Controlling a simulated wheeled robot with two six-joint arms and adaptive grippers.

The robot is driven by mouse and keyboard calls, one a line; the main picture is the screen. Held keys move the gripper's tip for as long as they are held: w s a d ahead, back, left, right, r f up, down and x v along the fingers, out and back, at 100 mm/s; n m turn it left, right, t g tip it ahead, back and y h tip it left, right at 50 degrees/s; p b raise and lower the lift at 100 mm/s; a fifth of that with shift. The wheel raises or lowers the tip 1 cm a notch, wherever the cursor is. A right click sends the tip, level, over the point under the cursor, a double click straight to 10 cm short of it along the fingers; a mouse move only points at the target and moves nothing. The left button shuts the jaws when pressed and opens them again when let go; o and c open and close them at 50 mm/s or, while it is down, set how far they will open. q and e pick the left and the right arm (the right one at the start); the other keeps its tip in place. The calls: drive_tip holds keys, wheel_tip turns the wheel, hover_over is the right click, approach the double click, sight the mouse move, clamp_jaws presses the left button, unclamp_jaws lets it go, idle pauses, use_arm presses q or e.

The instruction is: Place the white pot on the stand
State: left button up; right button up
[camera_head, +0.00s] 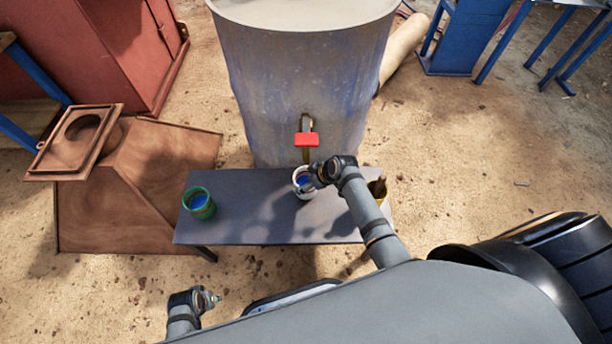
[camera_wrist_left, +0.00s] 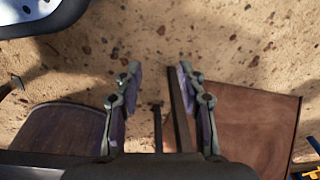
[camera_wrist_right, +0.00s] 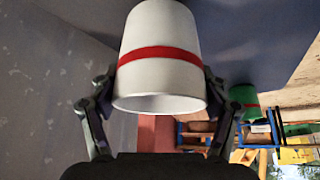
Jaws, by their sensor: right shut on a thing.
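The white pot (camera_head: 298,187) is at the back middle of the dark grey stand (camera_head: 265,225), below the drum's red-handled tap. My right gripper (camera_head: 313,182) is shut on the pot from its right side. In the right wrist view, the white pot (camera_wrist_right: 160,75) has a red band and sits between the two fingers. I cannot tell whether its base touches the stand or is slightly above it. My left gripper (camera_head: 209,299) is low at the front left, away from the stand. In the left wrist view its fingers (camera_wrist_left: 160,80) are apart with nothing between them.
A green pot (camera_head: 200,204) stands at the stand's left end. A yellowish pot (camera_head: 379,188) is partly hidden behind my right arm. A large grey drum (camera_head: 300,85) rises directly behind the stand. A rusty metal hopper (camera_head: 160,165) lies to the left.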

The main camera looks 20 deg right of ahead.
drive_tip(key=shift+w+f+b, duration=0.2)
drive_tip(key=shift+w+f, duration=0.05)
drive_tip(key=shift+f, duration=0.25)
drive_tip(key=shift+w+f+b, duration=0.2)
drive_tip(key=shift+f, duration=0.25)
drive_tip(key=shift+s+r+b, duration=0.2)
drive_tip(key=shift+s+b, duration=0.1)
drive_tip(key=shift+s, duration=0.2)
drive_tip(key=shift+f, duration=0.15)
use_arm(q)
drive_tip(key=r, duration=0.1)
drive_tip(key=w+r, duration=0.1)
drive_tip(key=r, duration=0.1)
drive_tip(key=w+d+r, duration=0.1)
drive_tip(key=shift+w+d+r, duration=0.1)
drive_tip(key=shift+w+r, duration=0.15)
drive_tip(key=shift+r, duration=0.1)
drive_tip(key=shift+r, duration=0.1)
use_arm(e)
drive_tip(key=o, duration=1.4)
drive_tip(key=shift+f, duration=0.1)
use_arm(q)
drive_tip(key=shift+r, duration=0.1)
